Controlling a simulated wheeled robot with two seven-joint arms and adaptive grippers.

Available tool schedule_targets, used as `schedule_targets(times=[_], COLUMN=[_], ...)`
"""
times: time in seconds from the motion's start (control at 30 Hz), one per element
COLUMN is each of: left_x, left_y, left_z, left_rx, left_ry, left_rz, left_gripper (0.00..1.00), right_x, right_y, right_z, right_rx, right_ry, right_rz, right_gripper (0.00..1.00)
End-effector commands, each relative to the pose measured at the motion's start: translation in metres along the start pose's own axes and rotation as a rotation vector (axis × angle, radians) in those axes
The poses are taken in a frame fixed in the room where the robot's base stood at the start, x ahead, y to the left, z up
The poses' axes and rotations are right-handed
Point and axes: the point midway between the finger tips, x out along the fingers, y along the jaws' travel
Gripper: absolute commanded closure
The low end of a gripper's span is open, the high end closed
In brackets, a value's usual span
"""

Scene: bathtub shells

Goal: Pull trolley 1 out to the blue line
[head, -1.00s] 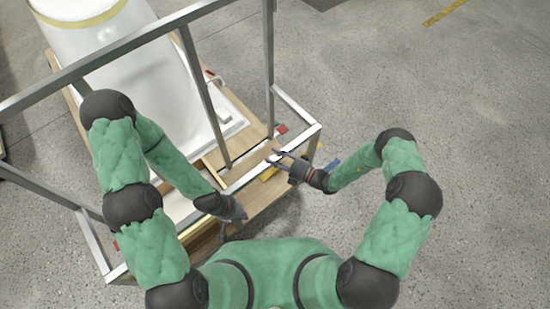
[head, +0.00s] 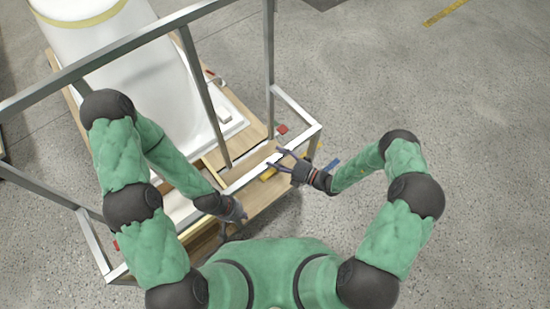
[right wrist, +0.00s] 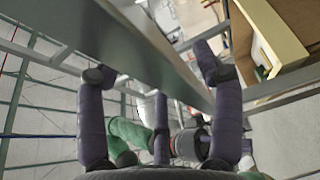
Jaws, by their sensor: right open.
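The trolley, with a grey metal frame (head: 196,80) and a wooden deck (head: 240,110), fills the left of the head view; no number is readable. It carries a white tub shell (head: 150,75). My right gripper (head: 279,160) is open at the right end of the front rail (head: 250,177). In the right wrist view my right gripper (right wrist: 150,68) has its fingers spread on both sides of a metal bar (right wrist: 165,55). My left gripper (head: 240,222) is low by the front rail; its fingers are too obscured to tell. A short blue strip (head: 332,164) shows beside my right wrist.
Open grey floor (head: 440,100) lies to the right of the trolley. A yellow floor line (head: 444,12) is at the top right. A small red piece (head: 282,129) is at the trolley's right corner.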

Motion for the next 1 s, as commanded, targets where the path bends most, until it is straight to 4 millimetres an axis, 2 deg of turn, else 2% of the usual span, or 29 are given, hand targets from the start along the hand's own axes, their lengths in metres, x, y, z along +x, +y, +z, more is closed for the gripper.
schedule_targets(times=[0.3,0.5,0.7,1.0], left_x=[0.000,0.000,0.000,0.000], left_y=[0.000,0.000,0.000,0.000], left_z=[0.000,0.000,0.000,0.000], left_rx=[0.000,0.000,0.000,0.000], left_ry=[0.000,0.000,0.000,0.000], left_rz=[0.000,0.000,0.000,0.000], left_gripper=[1.00,1.00,1.00,1.00], right_x=[-0.061,-0.093,-0.108,-0.111], right_y=[-0.001,-0.001,-0.001,0.000], right_z=[0.002,0.001,0.000,0.000], right_rx=[0.001,0.000,0.000,0.000], right_ry=[-0.007,-0.005,-0.002,-0.001], right_rz=[-0.001,-0.002,-0.001,-0.001], right_gripper=[0.33,0.33,0.33,0.33])
